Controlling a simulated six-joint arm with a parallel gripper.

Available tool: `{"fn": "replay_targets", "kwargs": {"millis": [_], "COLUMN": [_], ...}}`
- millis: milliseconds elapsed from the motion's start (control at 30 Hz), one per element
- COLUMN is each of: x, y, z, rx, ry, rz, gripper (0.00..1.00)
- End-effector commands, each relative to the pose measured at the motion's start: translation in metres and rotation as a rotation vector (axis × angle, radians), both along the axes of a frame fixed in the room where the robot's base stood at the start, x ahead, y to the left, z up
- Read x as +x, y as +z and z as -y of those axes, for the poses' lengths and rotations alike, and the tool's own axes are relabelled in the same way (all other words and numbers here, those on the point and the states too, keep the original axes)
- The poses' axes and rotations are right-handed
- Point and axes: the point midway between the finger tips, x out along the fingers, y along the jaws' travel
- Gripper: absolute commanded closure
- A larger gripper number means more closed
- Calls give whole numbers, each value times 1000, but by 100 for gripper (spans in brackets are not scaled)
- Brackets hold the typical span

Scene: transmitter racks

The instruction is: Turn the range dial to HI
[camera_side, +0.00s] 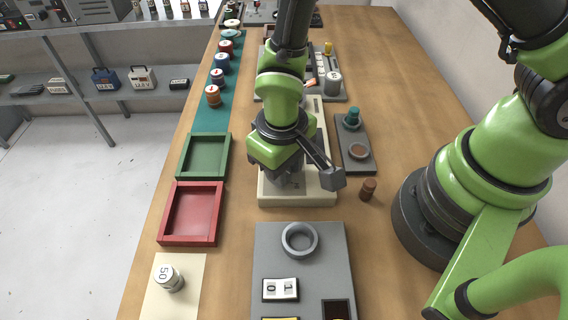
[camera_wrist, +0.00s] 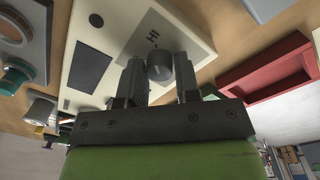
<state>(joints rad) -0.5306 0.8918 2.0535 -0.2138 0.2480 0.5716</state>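The range dial (camera_wrist: 160,66) is a round dark grey knob on a cream panel (camera_wrist: 147,27), with the marking HI printed beside it in the wrist view. My gripper (camera_wrist: 160,72) has its two dark fingers on either side of the knob. They appear closed against its sides, with no clear gap. In the side view my gripper (camera_side: 284,177) points down onto the cream unit (camera_side: 322,200). It hides the dial and most of the markings there, so the dial's pointer direction is unclear.
A red tray (camera_side: 192,240) and a green tray (camera_side: 203,177) lie left of the cream unit. A grey panel with a ring (camera_side: 299,240) is in front. A dark plate with a teal knob (camera_side: 352,118) and a small brown peg (camera_side: 368,188) are right.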

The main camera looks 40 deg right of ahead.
Motion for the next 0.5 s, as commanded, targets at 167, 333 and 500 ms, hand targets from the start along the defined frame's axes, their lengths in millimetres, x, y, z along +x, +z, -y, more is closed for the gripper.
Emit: {"fn": "replay_targets", "kwargs": {"millis": [167,333,500], "x": [0,0,1], "y": [0,0,12], "z": [0,0,-1], "rx": [0,0,1], "ry": [1,2,1], "rz": [0,0,3], "gripper": [48,48,48]}}
